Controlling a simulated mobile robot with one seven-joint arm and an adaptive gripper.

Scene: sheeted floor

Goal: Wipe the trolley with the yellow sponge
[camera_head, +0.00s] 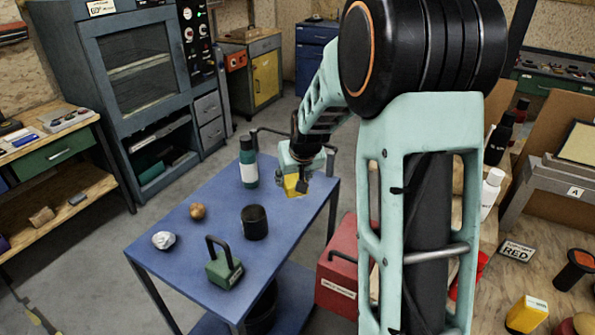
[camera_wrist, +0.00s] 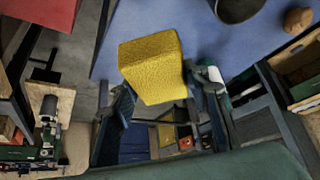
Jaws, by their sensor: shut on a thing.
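The yellow sponge (camera_wrist: 155,70) is a textured block held between the two fingers of my gripper (camera_wrist: 160,88) in the wrist view. In the head view, my gripper (camera_head: 297,185) is over the far right part of the blue trolley (camera_head: 190,270), and a yellow bit of the sponge (camera_head: 293,184) shows below it. I cannot tell whether the sponge touches the trolley top. The trolley top also fills the upper part of the wrist view (camera_wrist: 200,40).
On the trolley stand a dark bottle with a white band (camera_head: 249,165), a black cylinder (camera_head: 254,222), a green block with a handle (camera_head: 223,265), a brown lump (camera_head: 197,211) and a crumpled white ball (camera_head: 163,240). A red box (camera_head: 338,265) is beside it. The front left surface is bare.

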